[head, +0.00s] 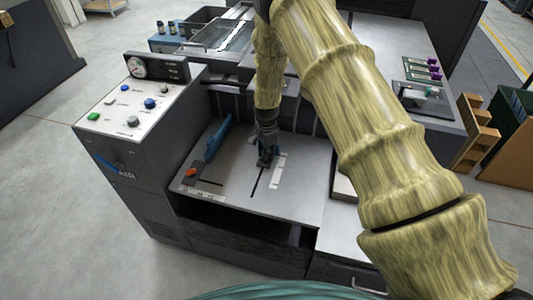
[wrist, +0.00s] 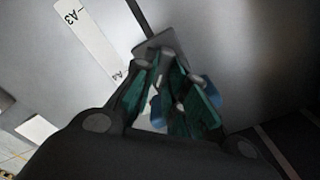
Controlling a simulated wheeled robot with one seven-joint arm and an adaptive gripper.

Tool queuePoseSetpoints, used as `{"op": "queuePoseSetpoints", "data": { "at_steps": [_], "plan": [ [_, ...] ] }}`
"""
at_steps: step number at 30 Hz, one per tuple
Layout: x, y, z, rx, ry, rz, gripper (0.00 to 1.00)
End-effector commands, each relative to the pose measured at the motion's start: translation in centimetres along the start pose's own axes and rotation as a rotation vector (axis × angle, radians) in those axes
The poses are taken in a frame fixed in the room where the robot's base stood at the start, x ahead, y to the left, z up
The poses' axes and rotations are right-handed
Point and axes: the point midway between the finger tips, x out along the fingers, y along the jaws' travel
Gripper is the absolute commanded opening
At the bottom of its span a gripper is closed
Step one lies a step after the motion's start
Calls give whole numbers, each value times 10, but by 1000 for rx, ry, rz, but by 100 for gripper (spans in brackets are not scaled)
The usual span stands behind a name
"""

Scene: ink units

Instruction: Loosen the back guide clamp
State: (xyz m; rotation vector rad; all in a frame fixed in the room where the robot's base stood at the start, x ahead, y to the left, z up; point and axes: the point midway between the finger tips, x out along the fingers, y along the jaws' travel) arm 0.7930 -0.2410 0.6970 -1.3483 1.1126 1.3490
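My gripper (head: 266,158) points down over the slotted grey feed table, just left of a white scale strip (head: 279,170). In the wrist view its dark teal fingers (wrist: 163,65) lean toward each other above a small grey block (wrist: 165,42). Blue parts (wrist: 212,88) show beside and between the fingers; they look like part of the back guide clamp, but the fingers hide most of it. I cannot tell whether the fingers touch or grip it. A long blue guide (head: 217,138) lies on the table's left side, with an orange-red knob (head: 191,172) near its front end.
A control panel (head: 130,106) with coloured buttons and a gauge (head: 137,66) stands left of the table. In the wrist view the scale strip (wrist: 92,38) is marked A3 and A4. My arm hides much of the right side. The table's front area is clear.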

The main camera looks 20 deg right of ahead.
Motion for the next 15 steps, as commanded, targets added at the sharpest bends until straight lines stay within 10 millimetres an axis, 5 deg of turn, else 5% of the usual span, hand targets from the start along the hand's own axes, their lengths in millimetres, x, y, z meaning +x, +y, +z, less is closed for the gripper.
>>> {"op": "queuePoseSetpoints", "data": {
  "at_steps": [15],
  "plan": [
    [0,-2,0,-118,0,-1,0]
  ]
}}
